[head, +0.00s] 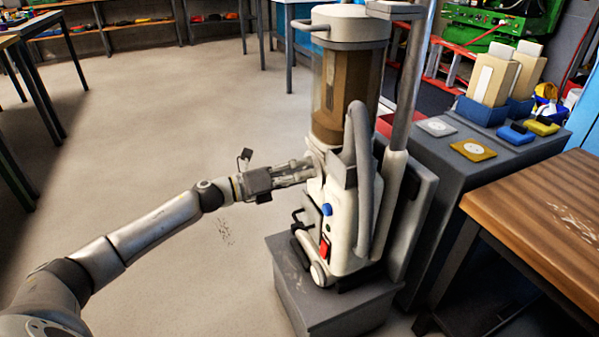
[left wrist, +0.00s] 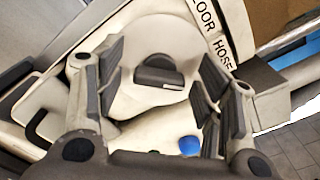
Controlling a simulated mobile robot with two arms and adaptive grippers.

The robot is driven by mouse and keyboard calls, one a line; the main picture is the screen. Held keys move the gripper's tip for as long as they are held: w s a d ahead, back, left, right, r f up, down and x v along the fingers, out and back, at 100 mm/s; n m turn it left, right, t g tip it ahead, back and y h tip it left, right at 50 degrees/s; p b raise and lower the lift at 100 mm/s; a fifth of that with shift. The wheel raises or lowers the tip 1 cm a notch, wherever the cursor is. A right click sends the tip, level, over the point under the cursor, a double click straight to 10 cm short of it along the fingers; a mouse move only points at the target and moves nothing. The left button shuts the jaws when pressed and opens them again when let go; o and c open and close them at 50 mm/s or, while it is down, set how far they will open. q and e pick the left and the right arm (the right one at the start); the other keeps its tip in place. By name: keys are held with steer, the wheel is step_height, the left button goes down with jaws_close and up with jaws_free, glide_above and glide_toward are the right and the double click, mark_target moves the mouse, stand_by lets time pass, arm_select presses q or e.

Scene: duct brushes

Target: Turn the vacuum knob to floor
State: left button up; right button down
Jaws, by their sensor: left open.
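The vacuum (head: 342,225) is a cream upright machine with a brown see-through canister (head: 340,95), standing on a grey block. In the left wrist view, the dark grey knob (left wrist: 160,75) sits on a pale round face, its bar lying roughly crosswise in the picture. A white label reading "LOOR HOSE" (left wrist: 212,30) is to its upper right, its first letter cut off. My left gripper (head: 308,168) is at the vacuum's side, open, its dark-padded fingers on either side of the knob. Contact with the knob cannot be told. The knob is hidden in the head view.
A blue button (head: 327,209) and a red switch (head: 324,247) are on the vacuum below my gripper. A grey hose (head: 362,180) runs down its front. A grey cabinet (head: 455,195) and wooden table (head: 540,215) stand right. The floor at left is open.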

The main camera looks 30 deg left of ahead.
arm_select(q)
steer(key=shift+c, duration=0.5)
steer(key=c, duration=0.9)
steer(key=shift+c, duration=0.2)
